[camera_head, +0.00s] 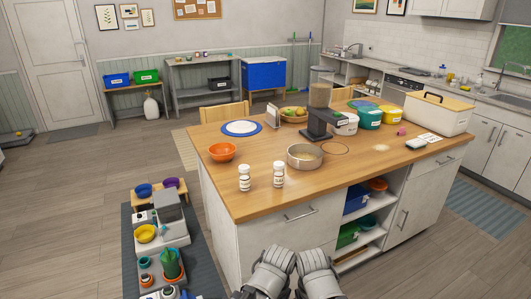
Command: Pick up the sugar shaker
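Two small white shakers or jars with labels stand upright near the front left edge of the wooden island top (240,205). One is the left shaker (244,179). The other is the right shaker (279,175), slightly farther back. Their labels are too small to read, so I cannot tell which is the sugar shaker. My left gripper (274,262) and my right gripper (314,262) are side by side at the bottom of the view, in front of the island and apart from both shakers. Their fingers cannot be made out clearly.
An orange bowl (222,152), a round metal pan (305,157), a dark dispenser (319,105) and lidded tubs (368,117) stand on the island. A white bin (437,115) is at its right. A low shelf with bowls and plants stands at the left. Open floor lies beyond it.

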